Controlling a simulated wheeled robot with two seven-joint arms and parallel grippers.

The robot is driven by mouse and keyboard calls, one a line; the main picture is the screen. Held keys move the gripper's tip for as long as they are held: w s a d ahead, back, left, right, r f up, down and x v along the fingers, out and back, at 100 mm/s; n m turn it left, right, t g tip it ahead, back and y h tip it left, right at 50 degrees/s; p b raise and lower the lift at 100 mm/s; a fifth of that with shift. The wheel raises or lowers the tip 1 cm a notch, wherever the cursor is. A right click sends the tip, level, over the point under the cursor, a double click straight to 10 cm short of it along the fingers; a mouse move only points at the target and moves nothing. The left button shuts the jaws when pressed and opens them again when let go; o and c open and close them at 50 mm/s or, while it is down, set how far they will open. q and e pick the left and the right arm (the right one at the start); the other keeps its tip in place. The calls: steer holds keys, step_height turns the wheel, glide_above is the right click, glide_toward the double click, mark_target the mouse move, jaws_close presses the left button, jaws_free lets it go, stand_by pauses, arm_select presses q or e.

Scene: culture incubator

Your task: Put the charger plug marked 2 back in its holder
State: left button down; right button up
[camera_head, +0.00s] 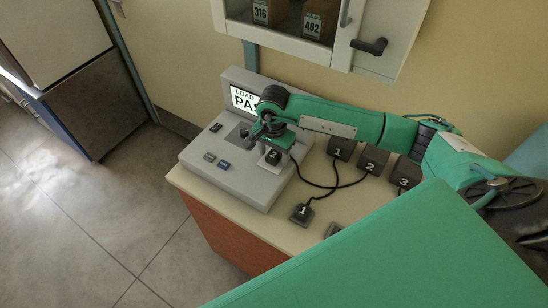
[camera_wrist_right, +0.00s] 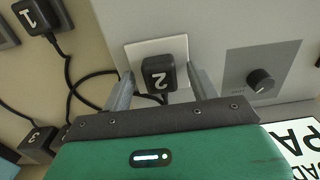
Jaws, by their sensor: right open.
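The plug marked 2 (camera_head: 273,156) is a small black block on the grey console; in the wrist view the plug marked 2 (camera_wrist_right: 158,74) sits on a white square pad (camera_wrist_right: 128,52). My right gripper (camera_head: 274,146) is over it, open, with one finger on each side and visible gaps; the fingers also show in the wrist view (camera_wrist_right: 161,82). A row of dark blocks marked 1 (camera_head: 340,148), 2 (camera_head: 371,161) and 3 (camera_head: 404,175) stands on the counter to the right. I cannot tell which is the holder. My left gripper is out of view.
A black plug marked 1 (camera_head: 301,213) lies at the counter's front, and another dark piece (camera_head: 333,229) is partly hidden by my green body. Black cables (camera_head: 330,187) cross the counter between. The console has a lit screen (camera_head: 243,99) and a knob (camera_wrist_right: 261,79).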

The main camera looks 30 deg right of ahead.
mark_target(274, 155)
stand_by(0.3)
jaws_close()
steer(key=shift+r+p, duration=0.75)
steer(key=shift+r, duration=2.25)
steer(key=s+a+r+n, duration=0.4)
steer(key=s+n, duration=0.4)
steer(key=n, duration=0.4)
steer(key=shift+s+a+r, duration=0.15)
steer(key=shift+a+r, duration=0.25)
steer(key=shift+r, duration=0.2)
